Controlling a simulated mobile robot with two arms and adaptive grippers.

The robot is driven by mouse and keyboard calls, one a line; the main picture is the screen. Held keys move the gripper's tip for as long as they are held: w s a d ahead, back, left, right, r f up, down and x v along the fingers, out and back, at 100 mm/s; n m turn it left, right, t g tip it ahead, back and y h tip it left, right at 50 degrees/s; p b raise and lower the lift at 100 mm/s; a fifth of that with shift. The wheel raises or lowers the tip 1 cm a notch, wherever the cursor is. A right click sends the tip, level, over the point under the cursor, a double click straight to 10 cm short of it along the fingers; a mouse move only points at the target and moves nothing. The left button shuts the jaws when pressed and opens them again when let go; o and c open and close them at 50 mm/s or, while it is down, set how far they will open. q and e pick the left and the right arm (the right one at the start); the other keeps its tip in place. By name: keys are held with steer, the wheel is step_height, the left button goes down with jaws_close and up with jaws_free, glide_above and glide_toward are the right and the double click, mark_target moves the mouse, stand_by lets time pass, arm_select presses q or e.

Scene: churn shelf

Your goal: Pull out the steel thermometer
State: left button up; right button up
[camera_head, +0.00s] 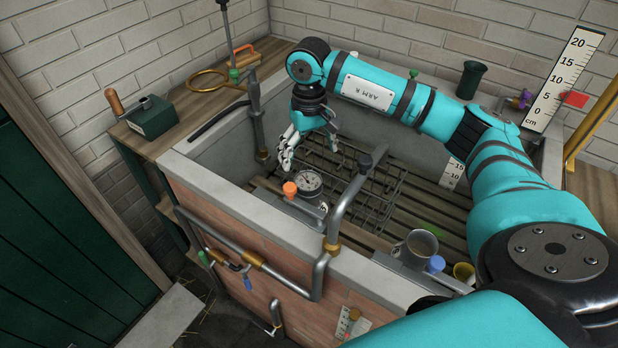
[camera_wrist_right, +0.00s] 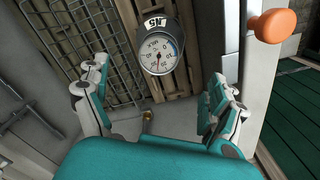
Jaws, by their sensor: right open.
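A round dial with a white face, grey metal rim and red and blue marks, which looks like the steel thermometer (camera_head: 309,182), sits inside the stone trough near its front wall. In the right wrist view the thermometer (camera_wrist_right: 157,50) faces me just beyond the fingers, with a dark band and a number tag at its far side. Its stem is hidden. My right gripper (camera_head: 310,156) is open and empty above the dial, fingers pointing down. In the wrist view its fingers (camera_wrist_right: 156,78) are spread to either side, apart from the dial. My left gripper is not in view.
The stone trough (camera_head: 222,198) has a slatted floor and a wire rack (camera_head: 365,195). An orange knob (camera_head: 290,189) stands beside the dial. A bent grey pipe (camera_head: 345,208) rises at the front wall. A metal mug (camera_head: 419,247) stands front right.

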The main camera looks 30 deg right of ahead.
mark_target(309, 182)
step_height(309, 182, down, 7)
steer(key=shift+r+p, duration=0.1)
steer(key=shift+p, duration=0.45)
step_height(309, 182, down, 4)
steer(key=shift+r, duration=0.2)
steer(key=shift+f+p, duration=0.3)
steer(key=shift+f, duration=0.2)
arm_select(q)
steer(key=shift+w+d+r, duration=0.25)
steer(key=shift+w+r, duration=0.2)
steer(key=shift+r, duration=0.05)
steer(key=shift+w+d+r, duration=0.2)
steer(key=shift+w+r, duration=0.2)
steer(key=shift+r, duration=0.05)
